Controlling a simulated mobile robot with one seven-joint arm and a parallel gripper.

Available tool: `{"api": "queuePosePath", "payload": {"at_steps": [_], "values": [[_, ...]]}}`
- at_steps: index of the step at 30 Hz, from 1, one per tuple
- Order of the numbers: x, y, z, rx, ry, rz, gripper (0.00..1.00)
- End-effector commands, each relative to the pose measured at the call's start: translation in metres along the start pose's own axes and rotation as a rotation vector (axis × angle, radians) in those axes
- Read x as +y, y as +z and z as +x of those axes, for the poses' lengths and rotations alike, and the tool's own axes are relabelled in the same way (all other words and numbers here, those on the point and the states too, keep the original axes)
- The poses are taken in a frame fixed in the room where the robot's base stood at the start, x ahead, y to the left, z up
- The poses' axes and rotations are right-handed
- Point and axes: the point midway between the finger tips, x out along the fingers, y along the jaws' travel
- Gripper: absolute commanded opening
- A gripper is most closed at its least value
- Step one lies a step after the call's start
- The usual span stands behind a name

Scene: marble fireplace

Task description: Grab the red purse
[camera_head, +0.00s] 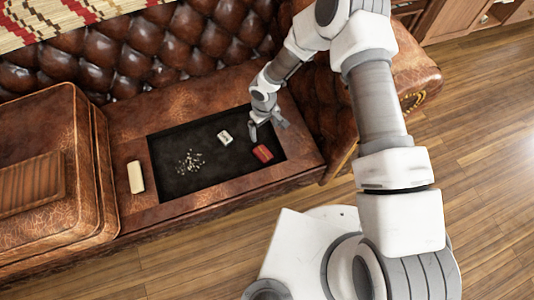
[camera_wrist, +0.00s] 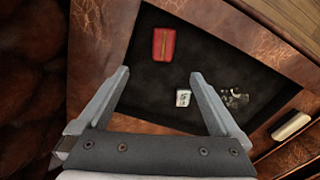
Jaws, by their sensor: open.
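The red purse (camera_head: 263,153) is a small red block-like item lying on the dark panel (camera_head: 180,148) of the brown leather seat, near the panel's right end. In the wrist view the red purse (camera_wrist: 164,44) lies ahead of the fingers, with a tan stripe down its middle. My gripper (camera_head: 267,130) is above the panel, just beyond the purse in the head view. The purse is apart from the fingers and fully visible.
A small white box (camera_head: 225,137) lies left of the purse, and it also shows in the wrist view (camera_wrist: 183,97). A scatter of small pale pieces (camera_head: 190,161) and a cream block (camera_head: 135,177) lie farther left. A tufted leather backrest (camera_head: 150,45) rises behind.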

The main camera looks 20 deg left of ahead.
Motion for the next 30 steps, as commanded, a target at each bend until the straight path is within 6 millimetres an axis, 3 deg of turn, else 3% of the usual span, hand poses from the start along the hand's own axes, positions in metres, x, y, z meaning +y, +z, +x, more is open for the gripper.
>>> {"api": "queuePosePath", "payload": {"at_steps": [15, 23, 30], "values": [[-0.002, 0.001, 0.104, -0.002, -0.002, -0.001, 1.0], [-0.002, 0.001, 0.123, -0.001, -0.001, -0.001, 1.0], [-0.01, 0.007, 0.158, -0.002, -0.003, -0.001, 1.0]]}}
